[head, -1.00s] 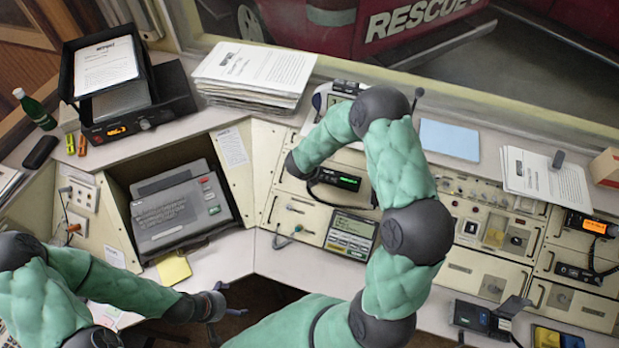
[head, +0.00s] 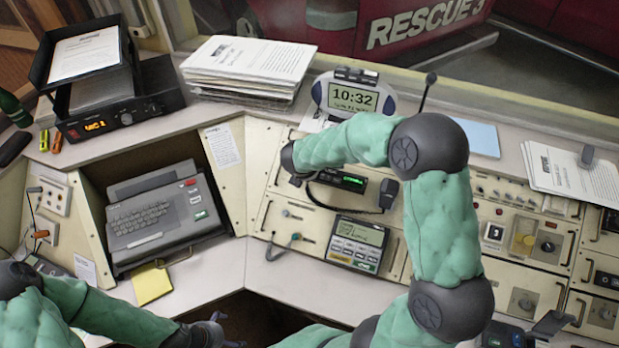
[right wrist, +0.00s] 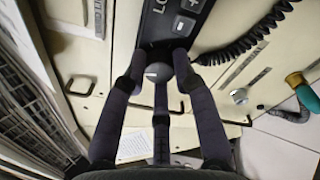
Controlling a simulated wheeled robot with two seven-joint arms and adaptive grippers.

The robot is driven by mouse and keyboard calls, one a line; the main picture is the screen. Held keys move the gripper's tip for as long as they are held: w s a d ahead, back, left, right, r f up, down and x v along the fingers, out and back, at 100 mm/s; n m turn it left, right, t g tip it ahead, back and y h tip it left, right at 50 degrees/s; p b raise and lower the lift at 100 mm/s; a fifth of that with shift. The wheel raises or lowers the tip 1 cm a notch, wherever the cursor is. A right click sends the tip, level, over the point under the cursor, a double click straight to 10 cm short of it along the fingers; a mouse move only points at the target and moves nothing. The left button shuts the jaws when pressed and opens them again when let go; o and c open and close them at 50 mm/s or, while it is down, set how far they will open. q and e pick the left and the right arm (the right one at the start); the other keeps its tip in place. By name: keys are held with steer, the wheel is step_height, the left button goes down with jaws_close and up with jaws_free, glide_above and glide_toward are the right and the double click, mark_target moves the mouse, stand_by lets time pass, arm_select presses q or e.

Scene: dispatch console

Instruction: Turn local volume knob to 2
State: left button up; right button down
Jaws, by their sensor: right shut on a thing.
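The local volume knob (right wrist: 158,73) is a dark round knob with a white mark, beside a panel lettered "LO" in the right wrist view. My right gripper (right wrist: 160,68) is shut on it, its dark fingers around the knob. In the head view, the radio (head: 348,181) with a green display shows below my right forearm; the wrist hides its left end and the knob. The knob's number scale cannot be read. My left gripper (head: 214,333) is open and empty at the lower left, away from the console panels.
A coiled cord (right wrist: 245,40) hangs beside the radio in the right wrist view. A handset (head: 388,194) is right of the radio. A clock (head: 352,97) stands behind my right forearm.

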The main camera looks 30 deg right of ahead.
steer(key=shift+s+a+f+m+b, duration=0.1)
steer(key=shift+a+f+m+b, duration=0.15)
steer(key=shift+m+b, duration=0.55)
steer(key=shift+s+a+f+m+b, duration=0.1)
steer(key=shift+f+m+b, duration=0.15)
steer(key=shift+m+b, duration=0.55)
steer(key=c, duration=1.2)
jaws_free()
steer(key=shift+o, duration=1.1)
steer(key=shift+w+r, duration=0.2)
steer(key=shift+d+r, duration=0.1)
steer(key=shift+r, duration=0.05)
